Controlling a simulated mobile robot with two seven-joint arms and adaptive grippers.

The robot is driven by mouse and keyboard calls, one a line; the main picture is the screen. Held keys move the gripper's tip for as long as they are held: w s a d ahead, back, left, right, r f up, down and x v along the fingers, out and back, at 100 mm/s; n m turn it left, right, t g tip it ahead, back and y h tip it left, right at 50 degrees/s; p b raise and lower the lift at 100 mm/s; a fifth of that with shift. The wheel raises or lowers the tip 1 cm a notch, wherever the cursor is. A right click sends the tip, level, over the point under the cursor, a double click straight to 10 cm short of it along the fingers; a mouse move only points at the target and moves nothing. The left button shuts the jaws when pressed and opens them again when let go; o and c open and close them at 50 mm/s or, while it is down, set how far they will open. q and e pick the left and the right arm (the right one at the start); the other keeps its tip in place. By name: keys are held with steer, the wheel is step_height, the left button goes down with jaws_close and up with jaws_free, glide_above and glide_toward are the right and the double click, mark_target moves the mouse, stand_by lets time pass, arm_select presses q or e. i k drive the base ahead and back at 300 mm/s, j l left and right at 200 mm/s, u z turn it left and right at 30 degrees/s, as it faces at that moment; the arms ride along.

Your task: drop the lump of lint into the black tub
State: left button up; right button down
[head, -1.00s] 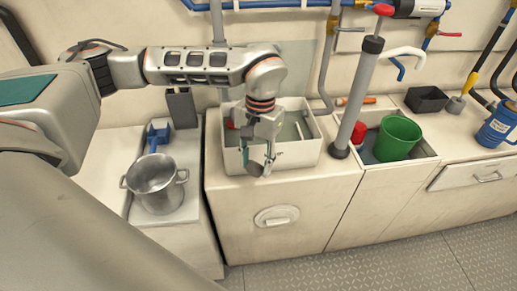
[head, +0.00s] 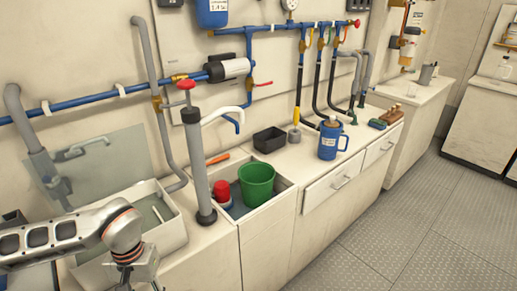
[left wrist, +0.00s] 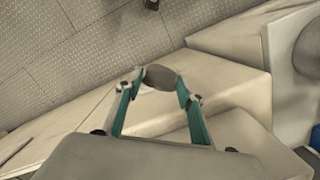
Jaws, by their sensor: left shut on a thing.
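The black tub (head: 270,139) is a small open box on the counter against the wall, behind the green bucket. My left gripper (left wrist: 160,82) is shut on a grey-brown lump, the lump of lint (left wrist: 160,76), held between its teal fingertips in the left wrist view. In the head view my left gripper (head: 146,275) is at the bottom left by the white bin, cut off by the frame edge, and the lint cannot be made out there. The gripper is well to the left of the tub. My right gripper is not in view.
A grey upright pump tube (head: 197,165) with a red knob stands between the white bin (head: 175,240) and the sink. A blue jug (head: 329,140) stands right of the tub.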

mark_target(279, 149)
steer(key=i+l, duration=0.15)
steer(key=l, duration=0.45)
steer(key=i+l+u, duration=0.1)
steer(key=l, duration=0.5)
steer(key=i+l, duration=0.15)
steer(key=l, duration=0.45)
steer(key=i+l+u, duration=0.1)
steer(key=l, duration=0.5)
steer(key=i+l, duration=0.15)
steer(key=l, duration=0.45)
steer(key=i+l+u, duration=0.1)
steer(key=l, duration=0.5)
steer(key=i+l, duration=0.1)
steer(key=l, duration=0.55)
